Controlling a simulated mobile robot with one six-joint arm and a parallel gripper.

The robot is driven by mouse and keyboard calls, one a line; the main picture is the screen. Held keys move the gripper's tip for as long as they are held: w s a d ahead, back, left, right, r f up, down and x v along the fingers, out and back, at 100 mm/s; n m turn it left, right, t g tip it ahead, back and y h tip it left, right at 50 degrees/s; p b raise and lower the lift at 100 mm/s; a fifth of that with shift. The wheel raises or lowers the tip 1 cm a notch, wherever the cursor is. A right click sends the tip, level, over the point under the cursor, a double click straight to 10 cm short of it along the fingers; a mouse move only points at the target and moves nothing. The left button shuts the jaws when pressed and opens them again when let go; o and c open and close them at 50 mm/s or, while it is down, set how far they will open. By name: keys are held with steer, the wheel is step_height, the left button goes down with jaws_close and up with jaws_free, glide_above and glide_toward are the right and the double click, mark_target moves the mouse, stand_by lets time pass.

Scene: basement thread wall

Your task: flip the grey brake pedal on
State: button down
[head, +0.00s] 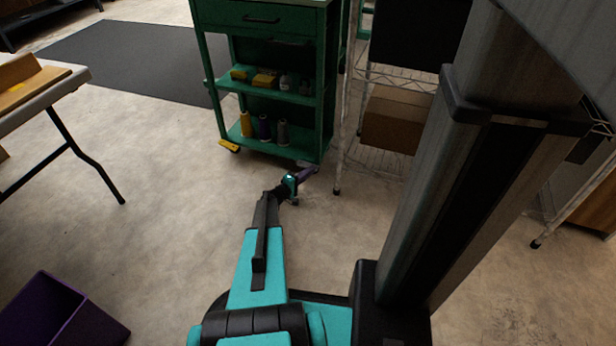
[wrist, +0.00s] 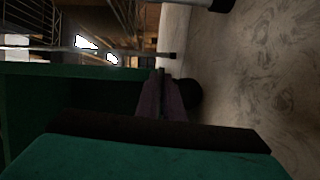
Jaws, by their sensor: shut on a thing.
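My gripper (head: 304,174) is low at the front right corner of the green trolley (head: 316,90), beside its caster. Its purple fingers (wrist: 161,88) are close together in the wrist view and point at the trolley's lower edge. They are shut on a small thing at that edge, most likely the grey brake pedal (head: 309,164). The fingers hide most of the pedal, so I cannot tell whether it is up or down. A dark round caster wheel (wrist: 188,93) shows just right of the fingertips in the wrist view.
A yellow pedal (head: 228,146) is at the trolley's front left caster. Thread spools (head: 264,128) stand on its lower shelf. A wire rack (head: 342,150) with a cardboard box (head: 394,120) stands close on the right. A purple bin (head: 60,310) is at the lower left. The floor between is clear.

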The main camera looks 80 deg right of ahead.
steer(key=shift+f+m+t+y+b, duration=0.3)
steer(key=shift+m+t+b, duration=0.1)
steer(key=shift+m+b, duration=0.45)
steer(key=c, duration=1.9)
jaws_free()
steer(key=shift+o, duration=0.2)
steer(key=shift+a+r, duration=0.1)
steer(key=p+v, duration=0.4)
steer(key=v, duration=0.9)
steer(key=shift+w+a, duration=0.2)
steer(key=shift+a, duration=0.05)
